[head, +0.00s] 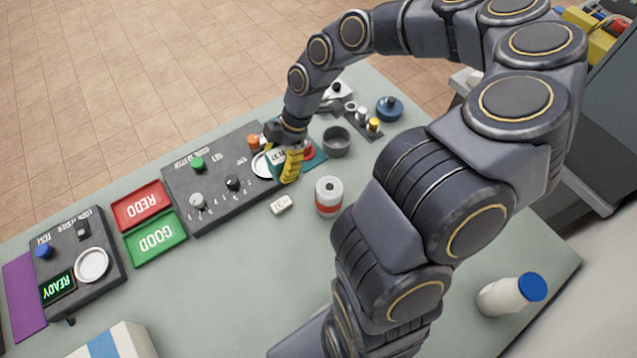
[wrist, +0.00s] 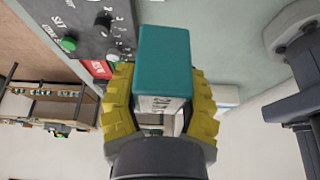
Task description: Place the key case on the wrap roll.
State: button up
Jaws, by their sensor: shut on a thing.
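My gripper (head: 286,166) is shut on a teal block with a pale lettered label, which I take to be the key case (wrist: 163,62). In the wrist view the yellow fingers press on both of its sides. In the head view the gripper is over the right end of the dark control panel and partly hides the case. A short upright white cylinder with a red band (head: 329,197), likely the wrap roll, stands on the table to the right of and nearer than the gripper, apart from it.
A dark grey cup (head: 336,141) stands close to the right of the gripper. A small white block (head: 281,204) lies near the panel (head: 215,185). A blue round item (head: 389,108) is farther back. A blue-capped bottle (head: 508,294) lies at the right.

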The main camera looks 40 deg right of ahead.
notch_tip(320, 180, up, 3)
send_over(320, 193)
jog(key=d, duration=0.1)
jog(key=shift+n, duration=0.3)
jog(key=shift+d+f, duration=0.15)
jog(key=shift+f, duration=1.85)
jog(key=shift+d+f, duration=0.1)
jog(key=shift+f, duration=1.85)
jog(key=shift+f, duration=0.1)
jog(key=o, duration=1)
jog(key=shift+o, duration=0.2)
